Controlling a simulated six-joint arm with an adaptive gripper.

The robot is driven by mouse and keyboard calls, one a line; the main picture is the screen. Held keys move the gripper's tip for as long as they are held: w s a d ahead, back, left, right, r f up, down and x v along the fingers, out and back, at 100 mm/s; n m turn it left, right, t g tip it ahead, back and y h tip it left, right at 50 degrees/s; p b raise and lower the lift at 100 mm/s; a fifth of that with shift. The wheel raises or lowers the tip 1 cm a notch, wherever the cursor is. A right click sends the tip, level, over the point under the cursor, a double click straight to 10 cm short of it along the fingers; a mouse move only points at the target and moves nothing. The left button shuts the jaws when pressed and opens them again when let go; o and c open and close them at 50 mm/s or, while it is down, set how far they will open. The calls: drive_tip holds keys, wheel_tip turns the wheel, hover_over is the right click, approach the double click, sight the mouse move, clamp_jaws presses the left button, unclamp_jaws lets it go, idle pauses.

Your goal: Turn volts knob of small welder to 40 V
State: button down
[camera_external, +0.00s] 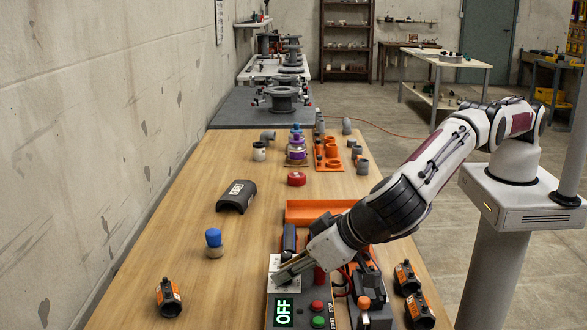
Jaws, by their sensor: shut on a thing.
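My gripper (284,273) reaches down from the right over the light panel behind the display. It is shut on the small dark volts knob, which the fingers mostly hide. The knob's pointer and scale markings cannot be read here.
Black-and-orange clamps (169,297) lie at left and right. A brush with blue top (213,243), a black curved cover (237,196) and a red cap (296,179) stand farther back. An orange tray (312,211) and an orange-knobbed device (366,291) crowd the welder. The left table area is mostly clear.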

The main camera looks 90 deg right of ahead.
drive_tip(key=shift+a+r, duration=0.4)
drive_tip(key=shift+a, duration=0.1)
drive_tip(key=c, duration=2.2)
unclamp_jaws()
drive_tip(key=shift+d+f, duration=0.3)
drive_tip(key=shift+r, duration=0.1)
drive_tip(key=shift+v, duration=5.95)
drive_tip(key=shift+s, duration=0.1)
